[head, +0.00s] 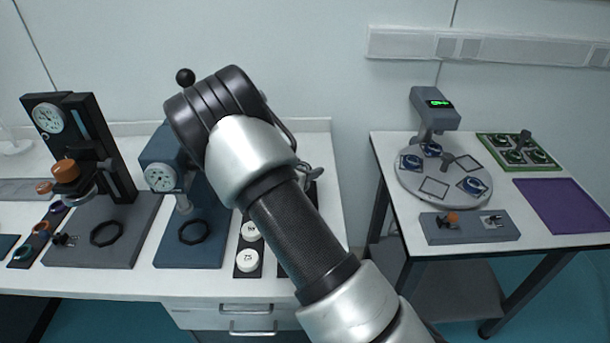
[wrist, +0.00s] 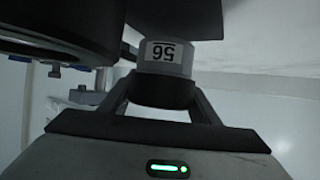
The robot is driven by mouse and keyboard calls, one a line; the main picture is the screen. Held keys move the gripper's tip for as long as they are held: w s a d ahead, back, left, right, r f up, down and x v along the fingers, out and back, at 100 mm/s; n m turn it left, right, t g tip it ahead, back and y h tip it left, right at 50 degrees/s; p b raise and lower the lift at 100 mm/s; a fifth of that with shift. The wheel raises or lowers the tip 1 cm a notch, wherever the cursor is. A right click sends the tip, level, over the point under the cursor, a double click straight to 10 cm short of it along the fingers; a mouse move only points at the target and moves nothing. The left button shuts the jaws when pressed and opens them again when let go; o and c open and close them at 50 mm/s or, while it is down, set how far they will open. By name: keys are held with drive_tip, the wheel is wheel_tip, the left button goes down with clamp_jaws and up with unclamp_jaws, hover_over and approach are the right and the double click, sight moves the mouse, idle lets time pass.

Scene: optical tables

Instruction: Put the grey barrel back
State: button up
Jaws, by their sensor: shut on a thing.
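The grey barrel (wrist: 175,53) is between the fingers of my gripper (wrist: 160,92) in the wrist view. It is a short grey cylinder with a dark lower part and a white label whose number appears upside down. My gripper is shut on it. A dark body lies right above the barrel, and I cannot tell whether they touch. In the head view my arm hides the gripper and barrel. A dark rack (head: 242,272) with white round pieces (head: 247,260), one marked 75, stands on the left table beside my arm.
A black gauge stand (head: 105,140) and a blue-grey gauge stand (head: 160,150) stand on the left table (head: 120,283). The right table (head: 385,150) holds a round plate (head: 410,190), a grey block (head: 480,232), a green tray (head: 540,165) and a purple mat (head: 570,205). A gap separates the tables.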

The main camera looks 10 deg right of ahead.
drive_tip(key=shift+f, duration=1.05)
drive_tip(key=shift+f, duration=0.1)
drive_tip(key=shift+f, duration=0.15)
drive_tip(key=o, duration=1.3)
drive_tip(key=shift+c, duration=0.2)
